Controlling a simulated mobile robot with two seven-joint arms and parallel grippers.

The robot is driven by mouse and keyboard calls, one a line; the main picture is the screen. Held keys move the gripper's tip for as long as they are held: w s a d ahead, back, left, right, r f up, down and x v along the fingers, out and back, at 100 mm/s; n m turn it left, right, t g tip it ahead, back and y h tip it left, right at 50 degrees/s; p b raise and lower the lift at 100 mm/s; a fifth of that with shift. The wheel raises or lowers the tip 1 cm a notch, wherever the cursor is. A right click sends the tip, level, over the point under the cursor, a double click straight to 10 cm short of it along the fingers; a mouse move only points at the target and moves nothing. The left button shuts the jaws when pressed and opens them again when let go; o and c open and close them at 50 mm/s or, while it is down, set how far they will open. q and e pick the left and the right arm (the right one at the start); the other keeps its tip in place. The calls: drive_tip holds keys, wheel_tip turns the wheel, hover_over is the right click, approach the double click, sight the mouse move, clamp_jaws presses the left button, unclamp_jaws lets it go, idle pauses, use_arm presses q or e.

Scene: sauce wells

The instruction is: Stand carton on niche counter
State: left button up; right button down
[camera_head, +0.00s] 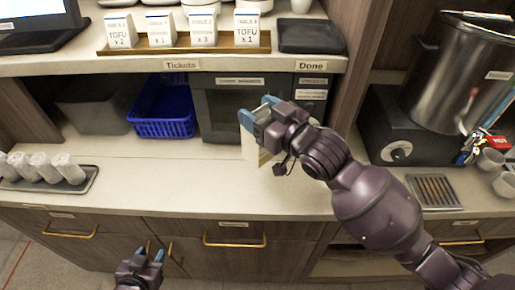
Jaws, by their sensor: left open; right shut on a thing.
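A pale, cream-coloured carton (249,150) is at the middle of the view, in front of the dark microwave. My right gripper (257,112) is shut on it, with blue fingertips at the carton's upper part. The gripper and wrist hide much of the carton, and I cannot tell whether its bottom touches the counter. The niche counter (190,180) is a pale surface below the shelf. My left gripper (152,254) is open and empty, low in the view, in front of the drawers.
A blue basket (163,128), a grey bin (95,115) and the microwave (222,104) stand at the back of the niche. A tray of wrapped rolls (88,187) lies left. A steel pot (470,70) on a dark burner stands right. The counter's front middle is clear.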

sight(267, 156)
wheel_tip(267, 156, down, 7)
drive_tip(key=shift+f, duration=0.1)
wheel_tip(267, 156, down, 4)
drive_tip(key=shift+b, duration=0.4)
drive_tip(key=shift+f, duration=0.1)
drive_tip(key=shift+c, duration=1.5)
unclamp_jaws()
drive_tip(key=shift+f, duration=0.1)
